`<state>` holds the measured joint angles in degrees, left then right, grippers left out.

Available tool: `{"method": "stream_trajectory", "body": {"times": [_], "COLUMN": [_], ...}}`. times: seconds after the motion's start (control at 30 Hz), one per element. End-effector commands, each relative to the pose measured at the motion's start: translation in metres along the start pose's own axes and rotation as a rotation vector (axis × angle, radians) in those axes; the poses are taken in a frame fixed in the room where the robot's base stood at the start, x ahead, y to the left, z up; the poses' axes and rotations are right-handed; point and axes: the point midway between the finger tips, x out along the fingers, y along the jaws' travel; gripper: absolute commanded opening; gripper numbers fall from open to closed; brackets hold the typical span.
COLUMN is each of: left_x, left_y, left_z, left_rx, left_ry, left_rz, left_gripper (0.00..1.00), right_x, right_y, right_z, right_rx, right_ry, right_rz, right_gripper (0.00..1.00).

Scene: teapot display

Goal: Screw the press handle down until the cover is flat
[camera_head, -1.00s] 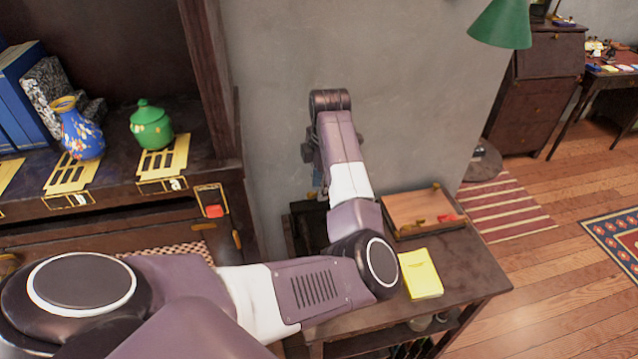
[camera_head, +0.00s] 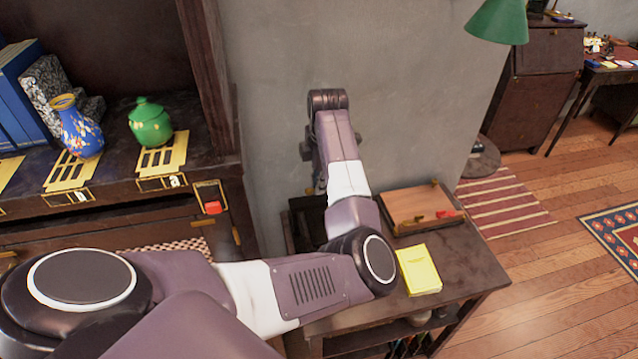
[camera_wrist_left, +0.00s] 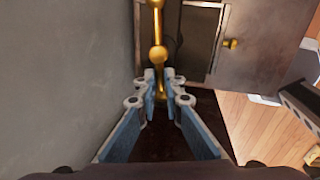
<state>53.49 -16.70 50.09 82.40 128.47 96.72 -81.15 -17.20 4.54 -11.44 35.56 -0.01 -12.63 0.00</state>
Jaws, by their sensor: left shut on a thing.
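The press handle (camera_wrist_left: 158,53) is a brass bar with round knobs, upright in the picture in the left wrist view. My left gripper (camera_wrist_left: 160,84) has its two blue-grey fingers closed on the lower part of this brass piece. In the head view my left arm reaches to the wall side of the small table and hides most of the gripper and the handle. A dark block (camera_head: 308,220), perhaps the press, shows partly behind the arm. Its cover cannot be made out, so I cannot tell whether it is flat. My right gripper is not in view.
The small dark table (camera_head: 465,265) holds a yellow pad (camera_head: 419,268) and a wooden board (camera_head: 410,207) with red and brass pieces. The grey wall (camera_head: 270,100) is close beside the gripper. A shelf at left holds a green pot (camera_head: 150,124) and a blue vase (camera_head: 77,128).

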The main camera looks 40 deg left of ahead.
Motion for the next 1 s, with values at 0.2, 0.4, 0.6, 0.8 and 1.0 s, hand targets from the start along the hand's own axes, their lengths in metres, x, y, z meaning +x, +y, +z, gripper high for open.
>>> {"method": "stream_trajectory", "body": {"times": [0.2, 0.4, 0.6, 0.8, 1.0], "left_x": [0.0, 0.001, 0.002, 0.003, 0.003], "left_y": [0.005, 0.01, 0.015, 0.019, 0.021], "left_z": [-0.001, -0.001, 0.0, 0.002, 0.003], "left_rx": [0.103, 0.256, 0.407, 0.529, 0.603], "left_ry": [-0.021, -0.052, -0.082, -0.106, -0.121], "left_rz": [0.003, 0.004, 0.004, 0.005, 0.004], "left_gripper": [0.0, 0.0, 0.0, 0.0, 0.0], "right_x": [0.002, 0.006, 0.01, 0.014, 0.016], "right_y": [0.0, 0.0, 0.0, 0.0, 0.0], "right_z": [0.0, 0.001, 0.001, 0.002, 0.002], "right_rx": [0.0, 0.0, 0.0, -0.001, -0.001], "right_ry": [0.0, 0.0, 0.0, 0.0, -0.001], "right_rz": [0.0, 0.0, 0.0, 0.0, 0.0], "right_gripper": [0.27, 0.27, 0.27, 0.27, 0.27]}}
